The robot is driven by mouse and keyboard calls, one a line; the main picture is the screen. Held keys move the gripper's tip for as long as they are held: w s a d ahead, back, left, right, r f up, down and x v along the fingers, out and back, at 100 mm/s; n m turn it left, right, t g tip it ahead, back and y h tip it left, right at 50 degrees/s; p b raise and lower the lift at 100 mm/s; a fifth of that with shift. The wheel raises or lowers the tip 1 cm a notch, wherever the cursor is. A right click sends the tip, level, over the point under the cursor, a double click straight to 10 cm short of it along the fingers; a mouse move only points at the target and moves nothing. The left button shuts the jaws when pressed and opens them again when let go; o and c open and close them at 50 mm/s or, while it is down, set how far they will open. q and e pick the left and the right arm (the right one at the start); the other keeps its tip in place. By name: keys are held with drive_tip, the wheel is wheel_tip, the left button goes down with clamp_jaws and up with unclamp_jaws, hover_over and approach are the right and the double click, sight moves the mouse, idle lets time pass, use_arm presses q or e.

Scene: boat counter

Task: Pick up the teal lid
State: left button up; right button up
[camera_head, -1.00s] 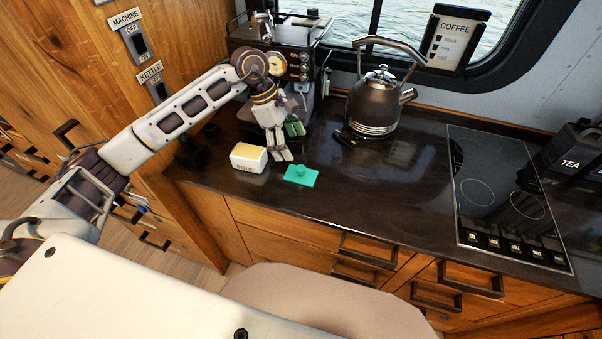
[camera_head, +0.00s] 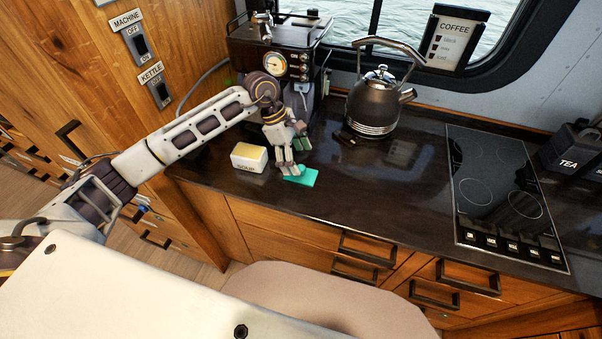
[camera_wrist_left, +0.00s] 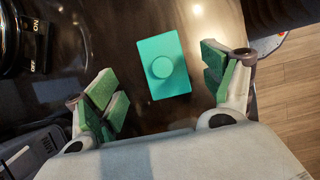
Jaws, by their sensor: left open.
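The teal lid (camera_head: 303,177) lies flat on the dark counter near its front edge. In the left wrist view the lid (camera_wrist_left: 162,67) is a rectangle with a round knob in its middle. My left gripper (camera_head: 292,170) is open and empty above the lid, hiding part of it in the head view. In the left wrist view its green-padded fingers (camera_wrist_left: 165,88) stand on either side of the lid, apart from it. My right gripper is not in view.
A dark kettle (camera_head: 374,103) and the coffee machine (camera_head: 275,50) stand behind. The cooktop (camera_head: 500,185) is at right; the counter between is mostly clear.

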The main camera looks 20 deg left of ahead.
sight(300, 167)
use_arm(q)
drive_tip(key=shift+p+x, duration=0.65)
drive_tip(key=shift+x, duration=1.65)
drive_tip(key=shift+a, duration=0.15)
drive_tip(key=c, duration=0.9)
